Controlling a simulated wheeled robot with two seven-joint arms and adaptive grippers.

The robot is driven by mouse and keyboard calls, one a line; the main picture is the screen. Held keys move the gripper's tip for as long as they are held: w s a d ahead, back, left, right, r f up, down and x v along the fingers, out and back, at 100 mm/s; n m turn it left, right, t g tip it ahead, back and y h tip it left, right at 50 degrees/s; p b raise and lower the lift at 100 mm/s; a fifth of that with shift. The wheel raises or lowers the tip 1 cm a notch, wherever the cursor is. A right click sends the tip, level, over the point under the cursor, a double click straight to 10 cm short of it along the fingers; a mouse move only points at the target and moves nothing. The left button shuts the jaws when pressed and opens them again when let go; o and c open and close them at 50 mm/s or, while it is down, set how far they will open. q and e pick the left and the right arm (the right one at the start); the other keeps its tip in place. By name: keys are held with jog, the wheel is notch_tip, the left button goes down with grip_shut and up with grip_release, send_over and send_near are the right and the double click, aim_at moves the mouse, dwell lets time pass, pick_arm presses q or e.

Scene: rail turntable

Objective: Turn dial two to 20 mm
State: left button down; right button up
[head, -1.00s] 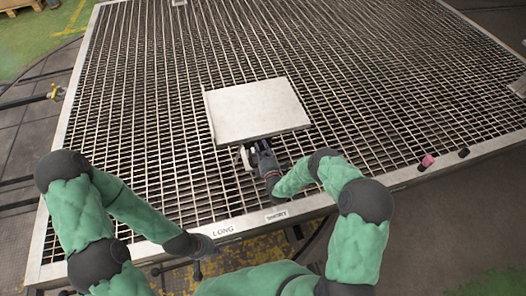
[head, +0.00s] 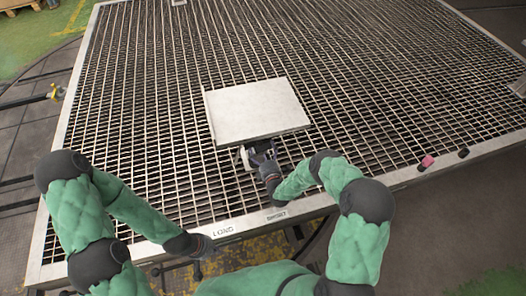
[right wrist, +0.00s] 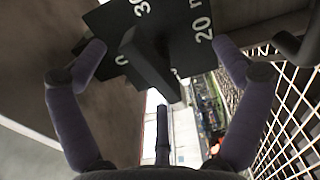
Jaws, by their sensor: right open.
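In the right wrist view a dark dial plate (right wrist: 105,22) carries white marks that read "30" and "20", with part of a "0" lower left. A dark bar-shaped knob (right wrist: 148,58) stands out from it, slanting toward the lower right. Which mark it points to is not clear. My right gripper (right wrist: 160,48) is open, one finger on each side of the knob, with no clear contact. In the head view my right gripper (head: 258,152) is at the near edge of a pale square panel (head: 258,110), which hides the dial. My left gripper (head: 204,250) is by the platform's front edge, its jaws unclear.
The large grated platform (head: 330,60) fills the head view. Labels reading "LONG" (head: 223,230) and "SHORT" (head: 277,215) are on its front rim. A pink block (head: 428,161) and a dark knob (head: 463,153) sit on the right rim.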

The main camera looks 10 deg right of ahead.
jog(key=s+p, duration=0.2)
jog(key=s, duration=0.6)
jog(key=shift+d, duration=0.15)
dwell(0.4)
